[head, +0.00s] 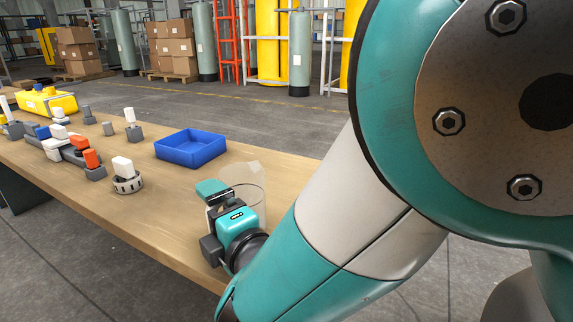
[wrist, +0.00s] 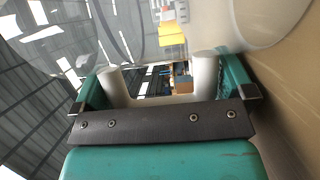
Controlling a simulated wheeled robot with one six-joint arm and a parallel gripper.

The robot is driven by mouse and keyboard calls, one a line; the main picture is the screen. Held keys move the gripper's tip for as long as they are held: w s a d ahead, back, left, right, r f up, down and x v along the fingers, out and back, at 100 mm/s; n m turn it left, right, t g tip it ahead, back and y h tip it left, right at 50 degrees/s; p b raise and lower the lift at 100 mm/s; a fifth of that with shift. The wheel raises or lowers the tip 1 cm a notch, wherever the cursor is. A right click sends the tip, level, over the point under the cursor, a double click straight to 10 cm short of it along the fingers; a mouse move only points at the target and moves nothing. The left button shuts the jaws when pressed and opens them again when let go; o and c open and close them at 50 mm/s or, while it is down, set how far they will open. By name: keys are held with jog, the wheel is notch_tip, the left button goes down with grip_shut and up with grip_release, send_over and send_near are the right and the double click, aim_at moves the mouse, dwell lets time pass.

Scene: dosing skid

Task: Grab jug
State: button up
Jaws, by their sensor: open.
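The clear, see-through jug (head: 253,190) stands on the wooden table (head: 150,215) near its right edge, partly hidden behind my gripper (head: 220,207). In the wrist view the jug's clear wall (wrist: 262,18) fills much of the upper picture, with small printed marks on it. A white U-shaped handle (wrist: 205,75), seemingly the jug's, lies between the two teal fingers of my gripper (wrist: 163,92). The fingers are apart, one on each side of the handle, and I see gaps beside it. Whether either finger touches it is hard to tell.
A blue open tray (head: 190,148) stands behind and left of the jug. A grey ring with a white block (head: 126,180), orange and grey fittings (head: 85,158) and a yellow case (head: 46,102) stand further left. The table between the ring and my gripper is clear.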

jog(key=c, duration=0.6)
